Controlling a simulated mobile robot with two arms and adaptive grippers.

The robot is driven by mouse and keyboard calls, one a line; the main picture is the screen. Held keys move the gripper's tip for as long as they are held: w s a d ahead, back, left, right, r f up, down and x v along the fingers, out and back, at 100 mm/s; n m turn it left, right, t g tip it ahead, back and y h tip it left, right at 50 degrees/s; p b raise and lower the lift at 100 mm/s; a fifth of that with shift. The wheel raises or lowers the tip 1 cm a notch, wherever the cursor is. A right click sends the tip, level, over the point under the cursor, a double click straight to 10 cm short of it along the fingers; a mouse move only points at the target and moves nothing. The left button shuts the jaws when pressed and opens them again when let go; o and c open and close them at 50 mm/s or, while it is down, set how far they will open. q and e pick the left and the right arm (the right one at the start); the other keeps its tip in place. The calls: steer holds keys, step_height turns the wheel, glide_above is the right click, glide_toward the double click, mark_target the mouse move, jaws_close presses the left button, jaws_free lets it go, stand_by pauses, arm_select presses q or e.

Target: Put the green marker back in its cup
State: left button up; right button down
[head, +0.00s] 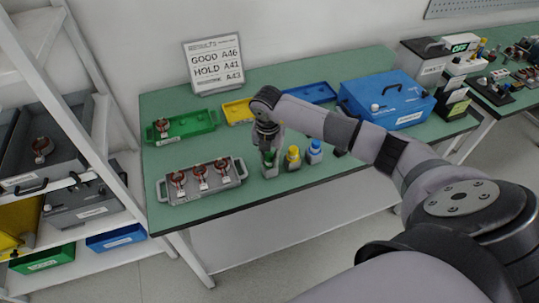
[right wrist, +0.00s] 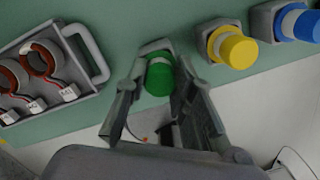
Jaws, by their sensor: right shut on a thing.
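The green marker (head: 269,157) is between the fingers of my right gripper (head: 268,148), which is shut on it. In the right wrist view, its green cap (right wrist: 159,77) shows between the two fingers (right wrist: 160,88), with a pale band beyond. A grey cup (head: 270,172) is directly under the marker, and its edge (right wrist: 155,46) shows behind the band. The marker looks upright and lined up with the cup; how deep it sits in the cup I cannot tell. My left gripper is not in view.
A yellow marker (head: 293,153) and a blue marker (head: 315,146) stand in grey cups just right. A grey tray (head: 205,194) with copper-wound parts is to the left. Green bin (head: 190,124), yellow bin (head: 236,111) and blue case (head: 388,99) are farther back.

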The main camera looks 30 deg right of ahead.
mark_target(268, 159)
steer(key=shift+f, duration=0.2)
steer(key=c, duration=1.3)
jaws_free()
steer(key=shift+r, duration=0.1)
steer(key=shift+c, duration=0.2)
steer(key=shift+r, duration=0.25)
steer(key=shift+r+p, duration=0.45)
steer(key=shift+p, duration=0.15)
step_height(268, 159, up, 11)
steer(key=a+b, duration=0.1)
steer(key=b, duration=0.3)
steer(key=shift+s+r, duration=0.2)
steer(key=shift+s, duration=0.2)
